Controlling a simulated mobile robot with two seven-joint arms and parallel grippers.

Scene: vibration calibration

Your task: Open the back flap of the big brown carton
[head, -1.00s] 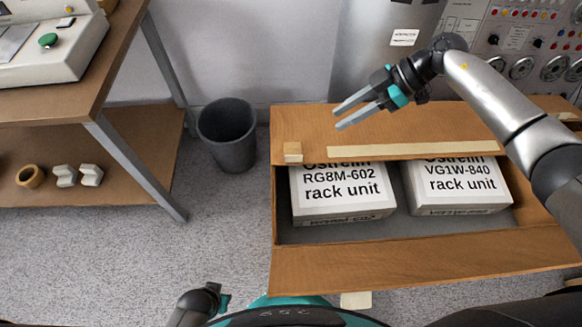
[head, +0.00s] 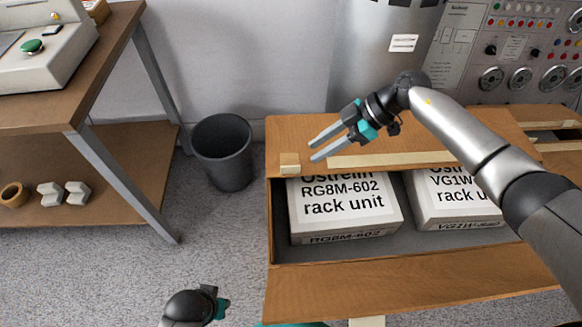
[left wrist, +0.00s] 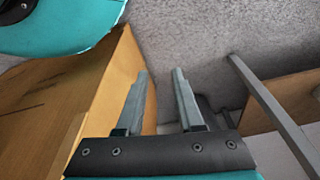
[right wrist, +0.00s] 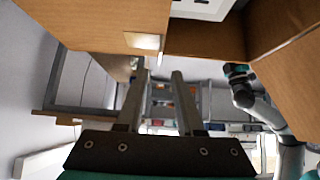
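The big brown carton (head: 272,230) stands at the right in the head view, with its front flap (head: 400,283) folded out towards me. The back flap (head: 290,135) covers its rear part, with a pale tape strip (head: 390,158) along its near edge. A small tan block or tab (head: 289,163) sits at that edge's left end, and a pale tab (right wrist: 145,41) shows in the right wrist view. My right gripper (head: 313,150) is open and empty, above the back flap near the tan tab. My left gripper (left wrist: 162,72) is open and empty, low beside cardboard.
Two white rack-unit boxes (head: 345,205) (head: 455,197) lie in the carton. A dark bin (head: 223,150) stands left of it. A shelved table (head: 100,160) is at the far left, and a control panel (head: 510,60) is behind.

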